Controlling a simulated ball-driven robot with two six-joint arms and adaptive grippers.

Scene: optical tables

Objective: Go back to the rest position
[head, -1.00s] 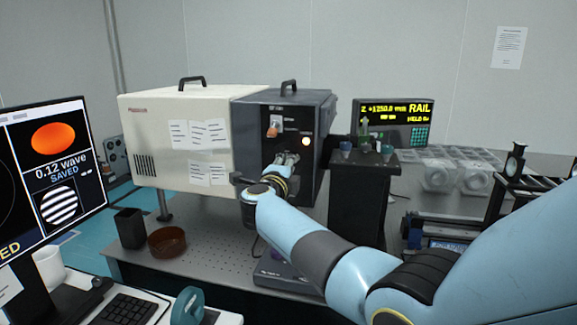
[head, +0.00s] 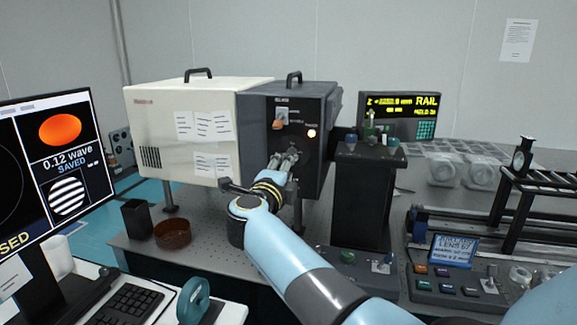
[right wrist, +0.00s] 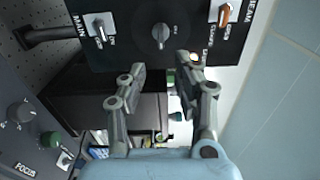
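My right arm (head: 290,265) reaches from the lower right to the dark instrument box (head: 285,108). Its gripper (head: 284,160) is in front of the lower part of the box's front panel. In the right wrist view the gripper (right wrist: 161,76) has its two fingers apart with nothing between them. The panel (right wrist: 130,32) lies just beyond the fingertips, with a small knob (right wrist: 160,36) between two toggle switches. I cannot tell whether a fingertip touches the panel. My left gripper is out of view.
A black pedestal (head: 362,205) stands right of my arm. A control panel (head: 455,288) and a rail frame (head: 530,210) are further right. A monitor (head: 45,160), brown dish (head: 172,234) and black cup (head: 137,218) are at left.

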